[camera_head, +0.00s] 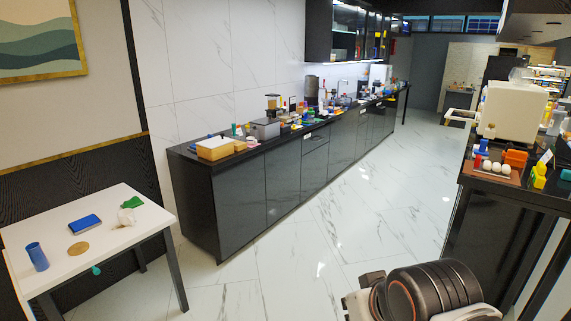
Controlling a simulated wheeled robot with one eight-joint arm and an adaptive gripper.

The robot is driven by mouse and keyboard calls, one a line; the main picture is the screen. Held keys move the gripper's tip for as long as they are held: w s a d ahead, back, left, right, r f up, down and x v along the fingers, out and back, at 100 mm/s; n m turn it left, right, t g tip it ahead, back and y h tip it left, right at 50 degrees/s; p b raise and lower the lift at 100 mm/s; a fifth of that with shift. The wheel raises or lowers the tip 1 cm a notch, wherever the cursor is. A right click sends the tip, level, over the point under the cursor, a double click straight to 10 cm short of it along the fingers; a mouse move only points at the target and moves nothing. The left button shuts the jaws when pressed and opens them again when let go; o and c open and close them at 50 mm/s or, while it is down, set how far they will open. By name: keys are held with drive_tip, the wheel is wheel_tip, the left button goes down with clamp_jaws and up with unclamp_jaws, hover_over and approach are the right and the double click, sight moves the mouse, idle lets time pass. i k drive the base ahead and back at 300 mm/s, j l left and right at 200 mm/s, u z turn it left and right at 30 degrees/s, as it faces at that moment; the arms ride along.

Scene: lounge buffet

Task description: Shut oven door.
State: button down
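I cannot make out an oven or an open oven door for sure in the head view. A white boxy appliance (513,110) stands on the dark counter at the right, and I cannot tell whether it is an oven. Part of my arm, with a thick black joint and an orange ring, shows at the bottom right in front of that counter. My gripper's fingers do not show.
A long dark cabinet row (238,205) runs along the left wall, its top crowded with small items. A white table (105,245) with several small objects stands at the lower left. The marble floor (345,215) between the counters is clear.

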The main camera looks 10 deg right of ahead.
sight(462, 119)
drive_tip(key=i+z, duration=0.15)
drive_tip(key=i, duration=0.7)
drive_tip(key=i+z, duration=0.2)
drive_tip(key=i, duration=0.65)
drive_tip(key=i+j+z, duration=0.15)
drive_tip(key=i, duration=0.7)
drive_tip(key=i+z, duration=0.35)
drive_tip(key=z, duration=0.15)
drive_tip(key=i+z, duration=0.35)
drive_tip(key=z, duration=0.15)
drive_tip(key=i+j+z, duration=0.2)
drive_tip(key=z, duration=0.25)
drive_tip(key=i+j+z, duration=0.35)
drive_tip(key=z, duration=0.15)
drive_tip(key=i+j+z, duration=0.65)
drive_tip(key=z, duration=0.15)
